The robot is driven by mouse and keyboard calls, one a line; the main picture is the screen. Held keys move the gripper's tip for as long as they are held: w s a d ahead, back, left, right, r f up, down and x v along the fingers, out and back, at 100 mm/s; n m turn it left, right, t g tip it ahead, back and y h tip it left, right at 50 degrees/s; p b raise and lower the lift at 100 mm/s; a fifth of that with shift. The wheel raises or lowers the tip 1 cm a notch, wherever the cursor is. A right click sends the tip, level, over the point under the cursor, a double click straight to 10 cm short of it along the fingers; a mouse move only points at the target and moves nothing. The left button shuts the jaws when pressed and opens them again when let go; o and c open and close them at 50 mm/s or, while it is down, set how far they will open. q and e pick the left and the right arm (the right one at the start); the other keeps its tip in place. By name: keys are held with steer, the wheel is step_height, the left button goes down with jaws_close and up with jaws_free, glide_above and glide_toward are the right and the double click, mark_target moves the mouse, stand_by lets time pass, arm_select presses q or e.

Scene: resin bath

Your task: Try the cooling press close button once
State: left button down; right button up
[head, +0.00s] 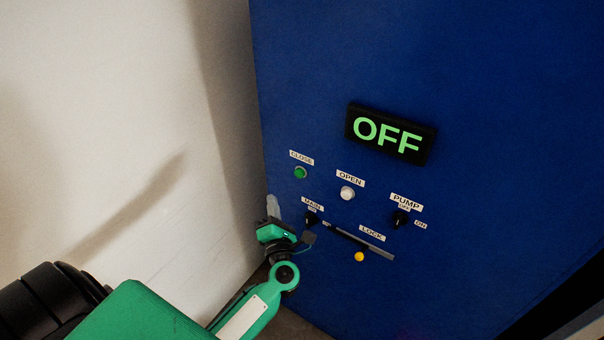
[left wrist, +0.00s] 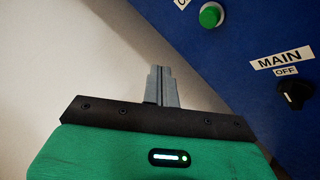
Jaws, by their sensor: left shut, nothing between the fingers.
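The close button (head: 300,173) is a round green button under a CLOSE label on the blue press panel (head: 330,60). In the left wrist view the green button (left wrist: 211,15) is at the top right, its label mostly cut off. My left gripper (head: 273,205) is below and to the left of the button, at the panel's left edge, apart from the button. In the left wrist view its grey fingers (left wrist: 162,86) are shut together with nothing between them. My right gripper is in neither view.
A display (head: 390,134) reads OFF. A white OPEN button (head: 347,193), a MAIN knob (head: 311,218), a PUMP knob (head: 401,219) and a yellow button (head: 359,257) near the LOCK label share the panel. A pale wall (head: 110,110) stands at left.

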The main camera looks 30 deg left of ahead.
mark_target(300, 173)
arm_select(q)
steer(key=shift+w, duration=0.1)
steer(key=w+b, duration=0.1)
steer(key=w, duration=0.7)
steer(key=shift+w+d+b, duration=0.3)
steer(key=shift+d+b, duration=0.05)
stand_by(1.9)
steer(key=shift+w, duration=0.45)
steer(key=shift+w+d+b, duration=0.1)
steer(key=shift+w+b, duration=0.2)
steer(key=shift+w, duration=0.2)
stand_by(0.6)
steer(key=shift+s, duration=0.1)
steer(key=shift+s+p, duration=0.3)
steer(key=shift+s, duration=0.6)
